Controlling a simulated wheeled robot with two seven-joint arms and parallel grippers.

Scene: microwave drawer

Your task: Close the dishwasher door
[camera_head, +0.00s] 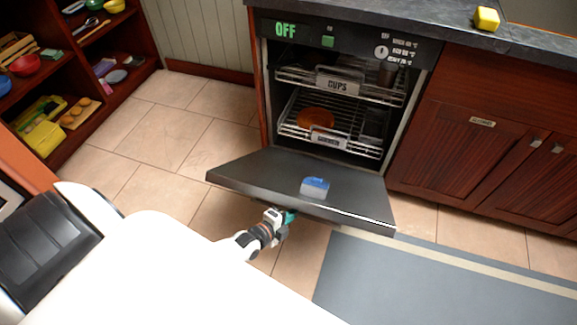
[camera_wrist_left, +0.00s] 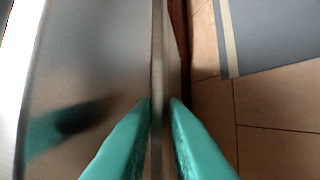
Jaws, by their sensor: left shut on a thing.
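The dishwasher door (camera_head: 265,180) is folded down and open, tilted out in front of the dishwasher, with a blue and white item (camera_head: 315,187) on its inner face. Inside the dishwasher are an upper rack labelled CUPS (camera_head: 338,82) and a lower rack (camera_head: 328,137) holding an orange plate (camera_head: 315,117). My right gripper is not in view.
Wooden cabinets (camera_head: 490,125) stand to the right, with a yellow block (camera_head: 486,18) on the counter above. Open shelves (camera_head: 60,80) with dishes are at the left. A grey mat (camera_head: 420,285) lies on the tiled floor at lower right. The floor left of the door is clear.

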